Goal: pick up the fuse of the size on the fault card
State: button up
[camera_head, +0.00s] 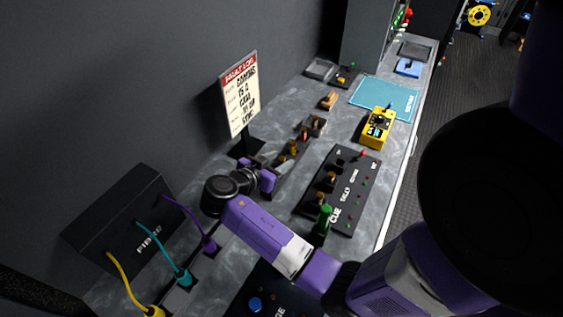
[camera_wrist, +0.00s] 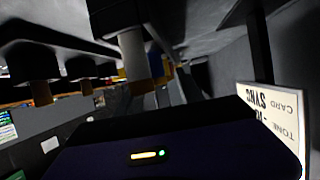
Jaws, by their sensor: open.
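The fault card (camera_head: 239,95) is a cream sign with a red header on a dark stand; its small lines are too blurred to read surely. It also shows upside down at the right of the wrist view (camera_wrist: 272,112). In front of it, a dark narrow rack (camera_head: 282,172) holds small upright brown pieces (camera_head: 293,147) that look like the fuses; their sizes are not readable. My gripper (camera_head: 268,178) is open beside the rack's near end. In the wrist view, dark-ended brown pieces (camera_wrist: 40,88) and a pale cylinder (camera_wrist: 133,56) show close by. Nothing is visibly held.
A black control panel (camera_head: 348,190) with levers and a green handle (camera_head: 322,225) stands right of the rack. A FIBRE box (camera_head: 130,225) with cables is at left.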

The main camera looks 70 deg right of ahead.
jog(key=shift+c, duration=0.4)
grip_shut()
